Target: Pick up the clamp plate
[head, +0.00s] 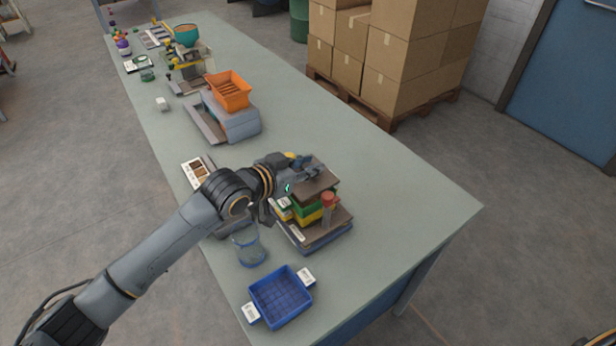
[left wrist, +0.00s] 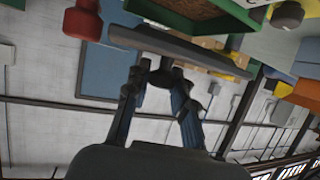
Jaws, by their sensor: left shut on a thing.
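The clamp plate (head: 316,184) is a flat dark brown-grey slab above the green and yellow machine (head: 309,212) on the near part of the table. In the left wrist view the clamp plate (left wrist: 205,57) shows edge-on as a dark grey bar across the fingertips. My left gripper (head: 303,173) reaches it from the left. A red-topped post (head: 328,200) stands close beside the plate. I cannot tell whether the plate still touches the machine. My right gripper is not in view.
A clear jar (head: 250,246) stands left of the machine, and a blue basket (head: 281,297) with white tags lies in front. An orange bin (head: 229,90) sits on a grey unit farther back. The table (head: 411,196) is bare to the right.

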